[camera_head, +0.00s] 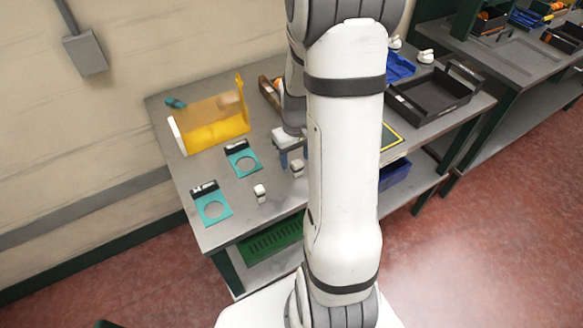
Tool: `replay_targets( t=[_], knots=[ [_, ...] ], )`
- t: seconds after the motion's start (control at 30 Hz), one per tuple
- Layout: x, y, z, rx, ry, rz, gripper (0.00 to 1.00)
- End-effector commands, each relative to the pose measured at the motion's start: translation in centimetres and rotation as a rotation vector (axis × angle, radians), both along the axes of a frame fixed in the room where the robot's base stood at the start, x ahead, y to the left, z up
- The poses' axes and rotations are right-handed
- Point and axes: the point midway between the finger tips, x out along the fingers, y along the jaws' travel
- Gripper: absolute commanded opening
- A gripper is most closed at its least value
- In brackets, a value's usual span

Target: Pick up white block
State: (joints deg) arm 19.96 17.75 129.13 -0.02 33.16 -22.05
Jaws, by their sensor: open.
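A small white block (260,191) with a dark band stands on the grey table (215,240), near its front edge. A similar small white block (297,167) stands to its right and farther back, partly hidden by my arm. My gripper (291,158) points down right by this second block. It is open; one finger shows, and the other side is mostly hidden behind my arm. I cannot tell whether the fingers are around the block or just behind it.
Two teal plates (213,207) (243,158) with round holes lie on the left of the table. A black tray (435,95) is at the right. A grey wall bounds the back left.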

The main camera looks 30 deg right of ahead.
Motion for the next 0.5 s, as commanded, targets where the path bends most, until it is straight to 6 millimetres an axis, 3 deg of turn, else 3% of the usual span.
replay_targets(
  t=[0.3, 0.5],
  knots=[
    [-0.4, -0.3, -3.7, 0.002, 0.004, -0.001, 0.53],
    [-0.4, -0.4, -5.1, 0.000, 0.000, -0.002, 0.53]
  ],
)
